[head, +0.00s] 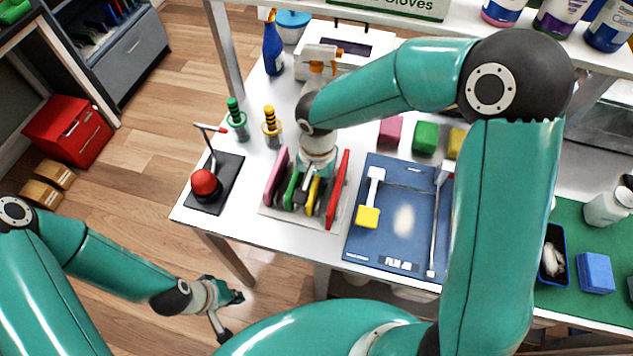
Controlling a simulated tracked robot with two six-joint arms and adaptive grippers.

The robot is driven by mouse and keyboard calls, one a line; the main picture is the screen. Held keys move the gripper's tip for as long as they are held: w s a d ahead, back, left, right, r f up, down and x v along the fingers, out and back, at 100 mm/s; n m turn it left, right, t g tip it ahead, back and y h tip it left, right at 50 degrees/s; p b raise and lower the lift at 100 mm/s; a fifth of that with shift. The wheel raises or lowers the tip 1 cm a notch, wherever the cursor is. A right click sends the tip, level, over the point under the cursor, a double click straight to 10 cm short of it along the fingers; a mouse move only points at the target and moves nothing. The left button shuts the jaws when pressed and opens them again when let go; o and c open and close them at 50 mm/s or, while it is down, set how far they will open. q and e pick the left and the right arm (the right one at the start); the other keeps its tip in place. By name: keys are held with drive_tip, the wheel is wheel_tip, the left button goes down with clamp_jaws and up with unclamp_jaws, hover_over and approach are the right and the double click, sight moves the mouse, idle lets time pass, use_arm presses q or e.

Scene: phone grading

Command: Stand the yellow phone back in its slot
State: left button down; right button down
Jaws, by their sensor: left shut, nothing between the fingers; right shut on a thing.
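The yellow phone (313,196) stands upright in the phone rack (281,211), between the green phone (290,191) and the red phone (339,188). My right gripper (305,196) reaches down from above and is shut on the yellow phone. The gripper hides part of the phone and its slot, so I cannot tell if it is fully seated. A pink phone (276,176) stands at the rack's left end. My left gripper (229,318) is shut and empty, low in front of the table, away from the rack.
A joystick-like stand with a red ball (205,184) is left of the rack. Coloured blocks (426,137) sit at the back.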

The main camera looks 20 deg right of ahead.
drive_tip(key=c, duration=1.1)
unclamp_jaws()
drive_tip(key=shift+c, duration=0.2)
